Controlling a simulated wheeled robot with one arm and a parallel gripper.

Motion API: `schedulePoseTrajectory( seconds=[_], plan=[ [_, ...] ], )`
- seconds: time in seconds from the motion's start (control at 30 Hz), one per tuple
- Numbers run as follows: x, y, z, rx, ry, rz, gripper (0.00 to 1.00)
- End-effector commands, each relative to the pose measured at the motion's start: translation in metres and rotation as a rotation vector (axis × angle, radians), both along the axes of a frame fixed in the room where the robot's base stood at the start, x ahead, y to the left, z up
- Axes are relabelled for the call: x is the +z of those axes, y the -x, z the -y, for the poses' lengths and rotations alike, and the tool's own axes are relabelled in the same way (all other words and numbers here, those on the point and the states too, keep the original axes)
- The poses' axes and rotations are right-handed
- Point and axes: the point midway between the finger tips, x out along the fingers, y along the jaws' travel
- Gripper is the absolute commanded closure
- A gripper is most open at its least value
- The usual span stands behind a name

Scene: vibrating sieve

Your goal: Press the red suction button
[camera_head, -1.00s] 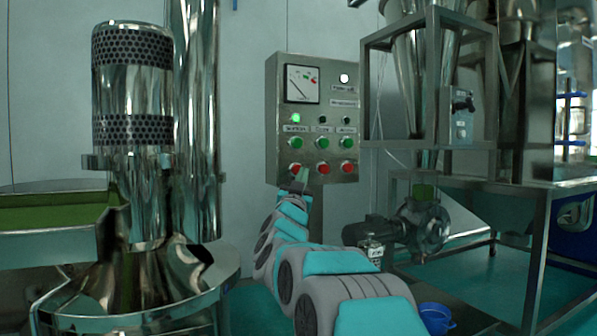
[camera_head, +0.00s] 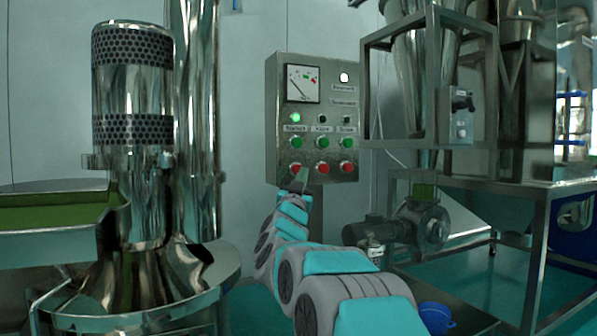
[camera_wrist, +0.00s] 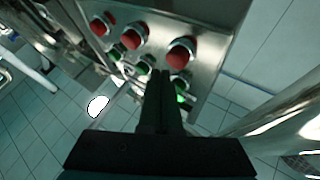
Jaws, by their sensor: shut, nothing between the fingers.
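The grey control panel (camera_head: 318,150) stands upright at the centre of the head view. Its red suction button (camera_head: 295,168) is at the left end of the bottom row of three red buttons, under a green button and a lit green lamp. In the wrist view the panel is inverted, and this red button (camera_wrist: 182,52) is the nearest one. My gripper (camera_wrist: 161,74) is shut and empty. Its tips appear beside the suction column, below and left of the red button in that view. In the head view my gripper (camera_head: 299,179) is just under the button; contact cannot be told.
Two other red buttons (camera_head: 322,168) (camera_head: 347,168) sit to the right, with green buttons above. A shiny metal sieve column (camera_head: 132,80) stands at left. A steel frame (camera_head: 430,160) with a motor and a blue bucket (camera_head: 436,316) are at right.

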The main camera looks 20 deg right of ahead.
Motion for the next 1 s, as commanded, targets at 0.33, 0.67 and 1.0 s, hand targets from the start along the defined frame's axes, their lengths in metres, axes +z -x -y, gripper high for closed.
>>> schedulePoseTrajectory(
  seconds=[0.33, 0.67, 1.0],
  plan=[
    [0.0001, 0.0001, 0.0, 0.0, 0.0, 0.0, 1.0],
    [0.0007, -0.0032, -0.0002, 0.0, 0.0, -0.001, 1.0],
    [-0.0003, -0.0088, -0.0003, 0.0, 0.0, -0.001, 1.0]
  ],
)
